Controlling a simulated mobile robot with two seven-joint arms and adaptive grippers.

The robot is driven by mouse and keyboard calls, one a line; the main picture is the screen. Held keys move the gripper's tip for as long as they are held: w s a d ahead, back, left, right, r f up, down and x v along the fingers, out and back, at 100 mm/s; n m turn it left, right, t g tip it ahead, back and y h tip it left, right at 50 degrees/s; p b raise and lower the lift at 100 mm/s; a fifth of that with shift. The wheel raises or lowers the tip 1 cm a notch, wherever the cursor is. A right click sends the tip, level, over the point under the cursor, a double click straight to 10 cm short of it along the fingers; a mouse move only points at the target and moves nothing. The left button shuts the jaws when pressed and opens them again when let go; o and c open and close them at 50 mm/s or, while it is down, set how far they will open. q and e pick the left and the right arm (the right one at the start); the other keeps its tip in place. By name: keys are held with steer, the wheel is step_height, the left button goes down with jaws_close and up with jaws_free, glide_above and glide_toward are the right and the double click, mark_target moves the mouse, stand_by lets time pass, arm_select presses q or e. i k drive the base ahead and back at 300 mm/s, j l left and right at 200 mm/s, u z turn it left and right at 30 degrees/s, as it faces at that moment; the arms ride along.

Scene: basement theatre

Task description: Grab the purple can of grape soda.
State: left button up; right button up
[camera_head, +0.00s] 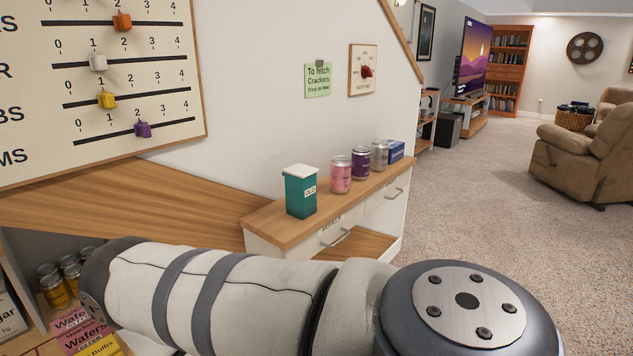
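The purple can (360,163) stands upright on the wooden top of a low white cabinet (313,209). It is between a pink can (341,175) on its left and a silver can (380,155) on its right. Its label is too small to read. A large grey and white arm of mine crosses the lower part of the head view, in front of the cabinet. Neither gripper shows in this view.
Shelved jars and boxes (80,330) are at lower left. Open carpet (470,200) lies right of the cabinet, with a brown armchair (585,160) beyond.

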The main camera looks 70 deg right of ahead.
mark_target(361, 154)
steer(key=z, duration=2.55)
steer(key=i+l+u, duration=0.1)
steer(key=i+l, duration=0.25)
steer(key=i+l+u, duration=0.1)
steer(key=i+l, duration=0.2)
steer(key=l, duration=0.15)
steer(key=i+l+u, duration=0.15)
steer(key=i+l, duration=0.15)
steer(key=i+l+u, duration=0.1)
steer(key=i+l, duration=0.2)
steer(key=l, duration=0.3)
